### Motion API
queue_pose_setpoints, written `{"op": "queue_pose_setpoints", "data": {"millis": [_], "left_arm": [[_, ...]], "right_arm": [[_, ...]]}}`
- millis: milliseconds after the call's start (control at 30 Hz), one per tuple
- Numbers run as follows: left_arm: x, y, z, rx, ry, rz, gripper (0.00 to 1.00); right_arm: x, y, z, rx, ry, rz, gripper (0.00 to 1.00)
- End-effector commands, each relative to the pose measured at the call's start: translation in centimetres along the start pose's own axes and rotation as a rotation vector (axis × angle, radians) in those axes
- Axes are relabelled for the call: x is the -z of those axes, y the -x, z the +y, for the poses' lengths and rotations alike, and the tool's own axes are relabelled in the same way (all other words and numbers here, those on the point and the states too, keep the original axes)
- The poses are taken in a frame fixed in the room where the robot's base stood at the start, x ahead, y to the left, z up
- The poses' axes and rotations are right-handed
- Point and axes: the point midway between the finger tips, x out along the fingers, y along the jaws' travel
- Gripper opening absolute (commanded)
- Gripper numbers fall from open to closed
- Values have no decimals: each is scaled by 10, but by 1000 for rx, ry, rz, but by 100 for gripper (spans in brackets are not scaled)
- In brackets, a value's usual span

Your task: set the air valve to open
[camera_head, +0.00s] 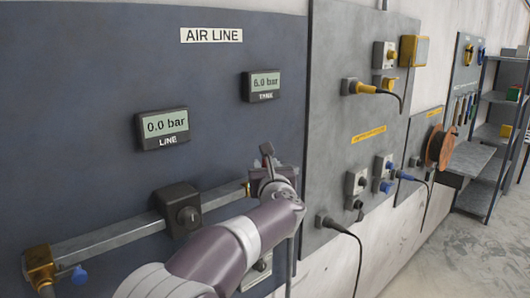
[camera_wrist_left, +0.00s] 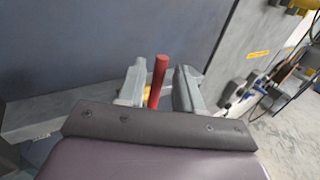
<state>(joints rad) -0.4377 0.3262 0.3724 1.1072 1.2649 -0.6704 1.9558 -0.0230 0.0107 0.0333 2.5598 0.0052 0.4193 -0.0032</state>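The air line panel (camera_head: 95,80) is dark blue, with a metal bar (camera_head: 110,240) along it. My left gripper (camera_head: 268,165) is at the bar's right end and hides the valve there in the head view. In the left wrist view a red lever (camera_wrist_left: 158,80) stands between the two fingers of the left gripper (camera_wrist_left: 160,88), with a small gap visible on either side. A yellow bit shows low beside the lever. The line display (camera_head: 163,127) reads 0.0 bar. The tank display (camera_head: 262,85) reads about 6.0 bar. My right gripper is not in view.
A brass elbow (camera_head: 40,265) and a blue tap (camera_head: 79,274) are at the lower left. A grey panel (camera_head: 335,130) with sockets and cables stands to the right.

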Motion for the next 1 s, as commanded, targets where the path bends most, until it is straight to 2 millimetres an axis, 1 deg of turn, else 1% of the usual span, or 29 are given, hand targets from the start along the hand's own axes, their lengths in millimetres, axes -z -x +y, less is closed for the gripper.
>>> {"op": "queue_pose_setpoints", "data": {"millis": [33, 200, 500, 567, 600, 633, 767, 867, 967, 1000], "left_arm": [[-4, -7, 0, -2, -1, 0, 35], [-2, -22, 0, 0, -1, 0, 35], [0, -24, 0, 0, -1, -1, 35], [0, -24, 0, 0, -1, -1, 15], [0, -24, 0, 0, -1, -1, 2], [0, -24, 0, 0, -1, -1, 0], [0, -24, 0, 0, -1, -1, 0], [3, -23, 0, 0, 4, -5, 0], [7, -22, 2, 0, 23, -18, 0], [9, -22, 3, 0, 35, -27, 0]], "right_arm": [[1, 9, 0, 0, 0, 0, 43], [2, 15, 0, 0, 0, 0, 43], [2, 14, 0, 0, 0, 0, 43], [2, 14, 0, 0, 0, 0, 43], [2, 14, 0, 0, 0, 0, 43], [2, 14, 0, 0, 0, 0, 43], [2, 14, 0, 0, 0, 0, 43], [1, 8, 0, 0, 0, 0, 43], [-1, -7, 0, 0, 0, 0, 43], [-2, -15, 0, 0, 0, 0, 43]]}}
